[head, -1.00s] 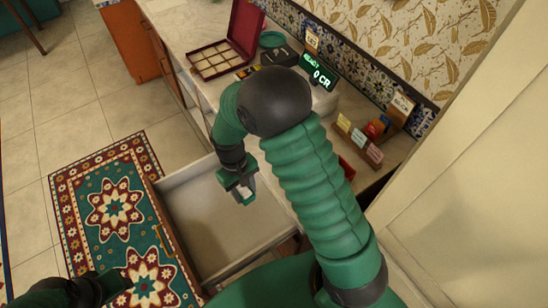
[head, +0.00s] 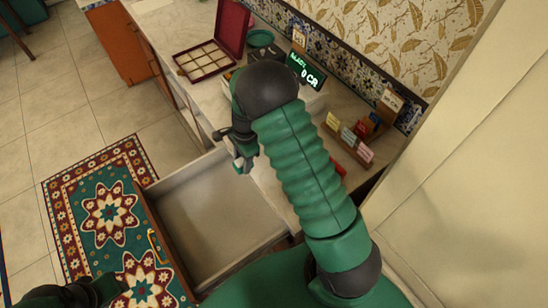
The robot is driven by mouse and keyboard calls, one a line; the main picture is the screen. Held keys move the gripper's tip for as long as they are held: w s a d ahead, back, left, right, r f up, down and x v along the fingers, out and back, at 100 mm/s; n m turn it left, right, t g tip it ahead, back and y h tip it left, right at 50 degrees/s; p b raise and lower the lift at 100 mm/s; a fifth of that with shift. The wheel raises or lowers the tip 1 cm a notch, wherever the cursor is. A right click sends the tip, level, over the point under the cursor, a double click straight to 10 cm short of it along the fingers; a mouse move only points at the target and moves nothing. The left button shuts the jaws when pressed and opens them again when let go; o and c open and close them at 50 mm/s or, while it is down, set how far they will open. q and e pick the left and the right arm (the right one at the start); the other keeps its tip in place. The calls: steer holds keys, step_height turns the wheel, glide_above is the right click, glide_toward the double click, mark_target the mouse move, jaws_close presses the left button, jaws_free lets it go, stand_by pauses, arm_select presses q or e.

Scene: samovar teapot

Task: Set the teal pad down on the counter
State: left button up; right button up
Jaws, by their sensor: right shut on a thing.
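My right gripper (head: 243,165) is up beside the counter edge, above the back of the open drawer. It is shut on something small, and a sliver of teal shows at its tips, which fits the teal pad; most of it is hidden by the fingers. The counter (head: 185,40) is pale stone and runs behind my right arm. My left gripper (head: 108,286) is low at the bottom left, dark and over the rug; its fingers are too unclear to tell whether they are open.
The open drawer (head: 215,205) looks empty. On the counter stand an open maroon compartment box (head: 205,60), a round teal dish (head: 260,39), a green-lit display (head: 306,71) and a card rack (head: 350,142). Bare counter shows left of the box. My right arm hides part of the counter.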

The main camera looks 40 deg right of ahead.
steer(key=s+d, duration=0.1)
steer(key=d, duration=0.2)
steer(key=s+d+p, duration=0.1)
steer(key=d, duration=0.2)
steer(key=s+d+f, duration=0.1)
steer(key=d, duration=0.2)
steer(key=shift+s+p, duration=0.15)
steer(key=shift+p, duration=0.15)
steer(key=shift+s+d, duration=0.25)
steer(key=shift+d, duration=0.1)
steer(key=f, duration=0.1)
steer(key=f+p, duration=0.1)
steer(key=f, duration=0.1)
steer(key=shift+s+d+f, duration=0.1)
steer(key=shift+s+d, duration=0.1)
steer(key=shift+w+d+f, duration=0.15)
steer(key=shift+f, duration=0.15)
steer(key=o, duration=1.3)
steer(key=shift+d, duration=0.15)
steer(key=shift+o, duration=0.2)
steer(key=shift+r, duration=0.1)
